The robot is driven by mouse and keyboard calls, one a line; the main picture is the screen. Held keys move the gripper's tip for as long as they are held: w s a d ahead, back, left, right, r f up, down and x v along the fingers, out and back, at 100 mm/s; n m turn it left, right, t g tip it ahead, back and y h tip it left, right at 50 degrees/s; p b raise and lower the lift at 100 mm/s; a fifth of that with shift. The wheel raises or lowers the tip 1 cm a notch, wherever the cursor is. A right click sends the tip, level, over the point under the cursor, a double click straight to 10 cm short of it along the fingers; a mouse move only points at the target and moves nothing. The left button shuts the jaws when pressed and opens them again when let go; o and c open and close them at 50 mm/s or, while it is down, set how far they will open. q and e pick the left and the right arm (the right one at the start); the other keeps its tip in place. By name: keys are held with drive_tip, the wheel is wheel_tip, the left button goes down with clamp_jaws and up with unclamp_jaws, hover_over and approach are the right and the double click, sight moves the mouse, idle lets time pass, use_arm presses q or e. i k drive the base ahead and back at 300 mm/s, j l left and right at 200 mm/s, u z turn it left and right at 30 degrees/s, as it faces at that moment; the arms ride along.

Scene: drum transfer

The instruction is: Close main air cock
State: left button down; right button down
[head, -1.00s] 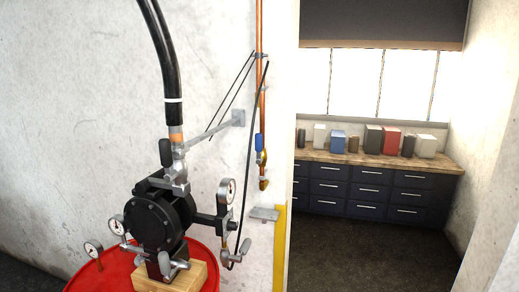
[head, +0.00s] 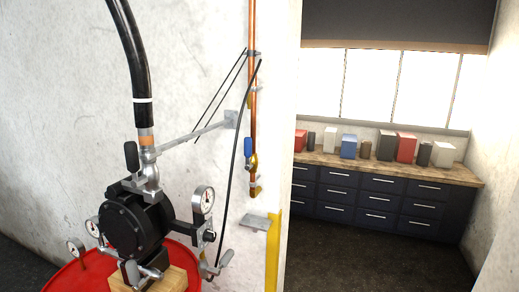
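A blue-handled valve (head: 248,148), which looks like the main air cock, sits low on a copper pipe (head: 253,70) on the white wall, left of the doorway. Its handle points upward, roughly in line with the pipe. Its brass body (head: 253,163) shows just below and to the right of the handle. A black-handled valve (head: 131,155) stands on top of the black pump (head: 136,225), below a thick black hose (head: 132,60). Neither of my grippers is in view.
The pump stands on a wooden block (head: 172,280) over a red drum (head: 70,275), with several gauges around it. A grey bracket (head: 195,137) and a small grey shelf (head: 256,221) project from the wall. Through the opening is a dark drawer counter (head: 370,195) with clear floor before it.

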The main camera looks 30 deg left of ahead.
sight(248, 141)
drive_tip(key=i+l+u, duration=0.1)
drive_tip(key=u, duration=0.3)
drive_tip(key=i+l+u, duration=0.1)
drive_tip(key=u, duration=0.35)
drive_tip(key=l+u, duration=0.4)
drive_tip(key=i+j, duration=0.05)
